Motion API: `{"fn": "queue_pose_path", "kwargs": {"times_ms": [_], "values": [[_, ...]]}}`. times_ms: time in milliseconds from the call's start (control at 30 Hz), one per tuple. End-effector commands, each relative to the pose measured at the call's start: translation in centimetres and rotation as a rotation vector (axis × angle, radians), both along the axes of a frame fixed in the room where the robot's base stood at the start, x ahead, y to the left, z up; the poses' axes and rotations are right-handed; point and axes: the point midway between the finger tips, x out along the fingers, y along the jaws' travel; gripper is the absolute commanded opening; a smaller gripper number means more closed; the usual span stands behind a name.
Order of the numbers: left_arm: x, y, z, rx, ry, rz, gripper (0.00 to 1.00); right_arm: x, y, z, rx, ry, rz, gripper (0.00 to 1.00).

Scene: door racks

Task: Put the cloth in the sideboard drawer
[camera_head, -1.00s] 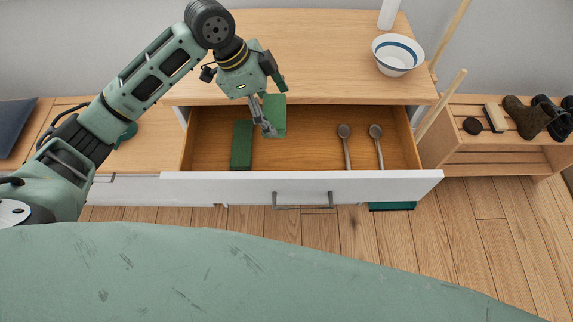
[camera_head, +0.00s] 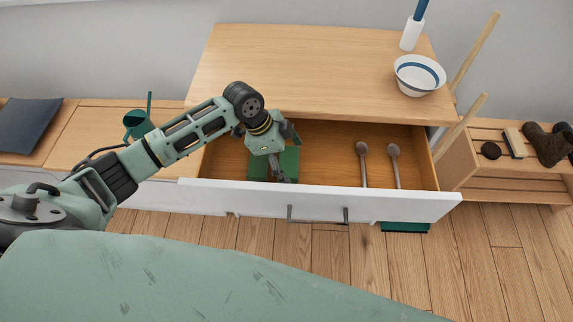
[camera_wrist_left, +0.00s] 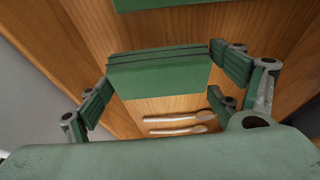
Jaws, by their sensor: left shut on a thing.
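The sideboard drawer (camera_head: 325,198) is pulled out, with a white front and a wooden inside. My left gripper (camera_head: 286,156) is down over the left half of the drawer and shut on a folded green cloth (camera_head: 291,163). In the left wrist view the cloth (camera_wrist_left: 160,78) spans between the two fingers. A second green folded piece (camera_head: 258,166) lies in the drawer just left of the held cloth; its edge shows at the top of the wrist view (camera_wrist_left: 175,4). I cannot tell whether the held cloth touches the drawer bottom. My right gripper is not in view.
On the sideboard top (camera_head: 300,65) stand a bowl (camera_head: 419,75) and a white vase (camera_head: 411,34). A green watering can (camera_head: 138,124) stands left. A shoe rack (camera_head: 500,165) is at right.

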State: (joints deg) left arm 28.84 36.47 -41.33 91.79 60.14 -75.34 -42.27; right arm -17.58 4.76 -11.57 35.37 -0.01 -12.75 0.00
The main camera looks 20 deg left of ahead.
Motion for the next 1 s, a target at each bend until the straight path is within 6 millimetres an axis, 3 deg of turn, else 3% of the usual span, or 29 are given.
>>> {"fn": "queue_pose_path", "kwargs": {"times_ms": [200,567,600,767,1000], "values": [[-0.1,-0.1,-3.0,0.000,0.003,0.000,0.60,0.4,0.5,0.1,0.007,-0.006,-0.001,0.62],[-0.1,0.0,-3.6,0.000,0.001,0.000,0.60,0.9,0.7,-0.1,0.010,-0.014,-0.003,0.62],[-0.1,0.0,-3.6,0.001,0.001,0.000,0.86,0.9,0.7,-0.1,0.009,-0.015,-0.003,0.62],[-0.1,0.0,-3.5,0.001,0.001,0.000,1.00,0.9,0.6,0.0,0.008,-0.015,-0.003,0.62],[-0.1,0.0,-3.5,0.001,0.001,0.000,1.00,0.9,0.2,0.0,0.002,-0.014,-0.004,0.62]]}}
